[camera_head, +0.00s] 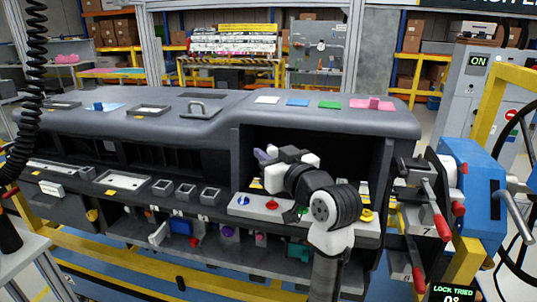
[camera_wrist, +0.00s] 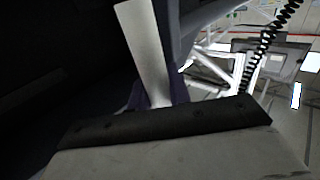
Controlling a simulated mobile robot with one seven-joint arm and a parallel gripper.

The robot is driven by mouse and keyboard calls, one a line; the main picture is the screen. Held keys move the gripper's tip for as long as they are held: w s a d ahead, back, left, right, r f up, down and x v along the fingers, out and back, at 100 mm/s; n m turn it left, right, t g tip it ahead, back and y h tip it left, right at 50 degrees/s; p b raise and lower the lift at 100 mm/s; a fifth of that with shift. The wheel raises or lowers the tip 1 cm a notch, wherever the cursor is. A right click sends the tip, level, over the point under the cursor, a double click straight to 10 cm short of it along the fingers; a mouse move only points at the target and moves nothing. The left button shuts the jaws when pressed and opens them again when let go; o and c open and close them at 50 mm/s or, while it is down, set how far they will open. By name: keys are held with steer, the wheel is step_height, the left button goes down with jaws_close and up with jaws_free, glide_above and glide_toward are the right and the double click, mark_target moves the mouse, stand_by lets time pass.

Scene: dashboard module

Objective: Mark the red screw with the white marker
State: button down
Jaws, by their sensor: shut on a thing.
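My gripper (camera_head: 263,154) is inside the open recess at the right of the dashboard, with its purple fingers toward the left. In the wrist view the fingers (camera_wrist: 158,100) are shut on a long white piece, which looks like the white marker (camera_wrist: 145,45). The marker's tip cannot be made out, and the marker does not show clearly in the head view. The red screw (camera_head: 271,204) stands on the light panel (camera_head: 255,207) at the recess's lower front, below and slightly right of the fingers. The gripper is above the panel, apart from the red screw.
A blue screw (camera_head: 243,200) is left of the red one; a green screw (camera_head: 302,210) and a yellow screw (camera_head: 367,215) are to the right. My arm covers part of the panel. The recess roof (camera_head: 330,124) is close above the gripper. Red-handled levers (camera_head: 440,222) stand at the right.

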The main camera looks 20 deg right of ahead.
steer(key=shift+f, duration=0.35)
stand_by(0.7)
stand_by(0.4)
steer(key=shift+r+p, duration=1.75)
steer(key=shift+r, duration=0.8)
